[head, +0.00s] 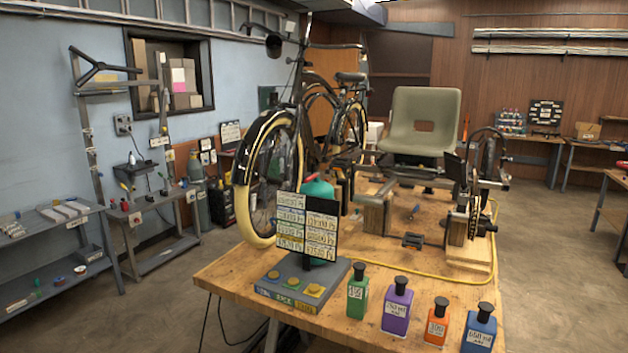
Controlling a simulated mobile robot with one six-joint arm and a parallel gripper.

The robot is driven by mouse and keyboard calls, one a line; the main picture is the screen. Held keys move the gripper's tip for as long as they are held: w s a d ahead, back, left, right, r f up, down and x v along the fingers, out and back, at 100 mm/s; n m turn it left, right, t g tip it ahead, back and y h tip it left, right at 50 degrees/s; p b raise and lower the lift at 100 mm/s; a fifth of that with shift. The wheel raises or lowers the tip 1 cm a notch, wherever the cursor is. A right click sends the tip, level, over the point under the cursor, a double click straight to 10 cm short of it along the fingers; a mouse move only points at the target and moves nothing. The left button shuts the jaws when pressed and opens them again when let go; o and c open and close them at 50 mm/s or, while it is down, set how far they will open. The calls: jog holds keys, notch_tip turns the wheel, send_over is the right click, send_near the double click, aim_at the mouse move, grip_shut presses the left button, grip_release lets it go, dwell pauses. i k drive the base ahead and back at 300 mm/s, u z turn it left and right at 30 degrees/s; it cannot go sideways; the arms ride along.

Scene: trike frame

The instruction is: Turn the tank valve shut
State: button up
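A teal rounded body (317,188) with a small red part on top stands behind the sign on the workbench. It looks like a tank, but the sign hides most of it, and I cannot make out a valve handle. Tall grey-blue cylinders (201,208) stand on the floor by the left wall, near the tool stand. Their tops are small, and I cannot tell whether a valve there is open or shut. My gripper is not in view.
A bicycle (265,165) and seat (423,122) stand behind. Floor at left is partly clear.

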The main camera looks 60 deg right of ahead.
aim_at(316, 175)
jog(key=i, duration=0.85)
jog(key=u, duration=0.05)
